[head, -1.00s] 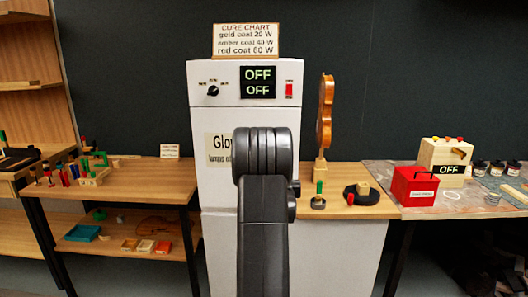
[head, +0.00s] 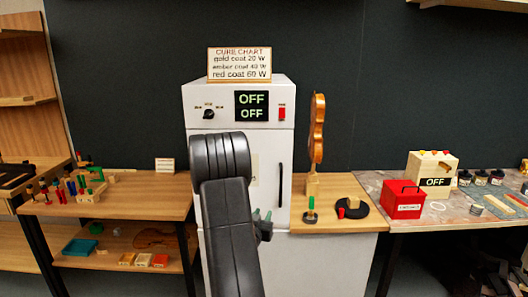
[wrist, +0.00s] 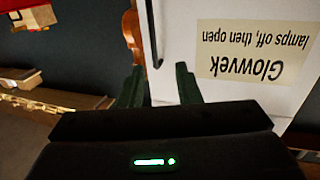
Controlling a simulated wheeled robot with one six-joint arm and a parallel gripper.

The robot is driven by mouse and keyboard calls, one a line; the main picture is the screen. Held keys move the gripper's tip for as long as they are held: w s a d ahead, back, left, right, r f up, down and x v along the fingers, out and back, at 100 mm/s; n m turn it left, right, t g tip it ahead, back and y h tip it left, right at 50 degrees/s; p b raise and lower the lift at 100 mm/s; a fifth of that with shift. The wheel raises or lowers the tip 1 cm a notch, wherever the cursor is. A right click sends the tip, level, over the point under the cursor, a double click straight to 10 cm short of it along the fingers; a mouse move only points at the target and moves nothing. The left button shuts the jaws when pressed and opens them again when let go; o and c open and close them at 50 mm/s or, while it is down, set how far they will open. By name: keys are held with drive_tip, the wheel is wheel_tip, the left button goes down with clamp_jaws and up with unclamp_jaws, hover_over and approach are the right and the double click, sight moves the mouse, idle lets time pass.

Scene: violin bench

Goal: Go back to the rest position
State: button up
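My gripper (wrist: 160,86) is open, its two dark green fingers apart with nothing between them. In the head view my dark arm stands in front of the white cabinet (head: 268,150), and the gripper (head: 262,224) shows only partly, low beside the arm. The cabinet door is shut, with a dark vertical handle (head: 280,185). In the wrist view the white door (wrist: 200,22) and its upside-down label (wrist: 253,50) lie beyond the fingers. Whether the fingers touch the door cannot be told; they appear apart from it.
The cabinet display (head: 251,106) reads OFF twice. A violin (head: 317,130) stands upright on the right counter (head: 330,218). A red box (head: 404,200) is farther right. A wooden bench (head: 130,195) with several coloured tools is at left.

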drive_tip(key=b+v, duration=0.1)
drive_tip(key=v, duration=0.7)
drive_tip(key=shift+s, duration=0.2)
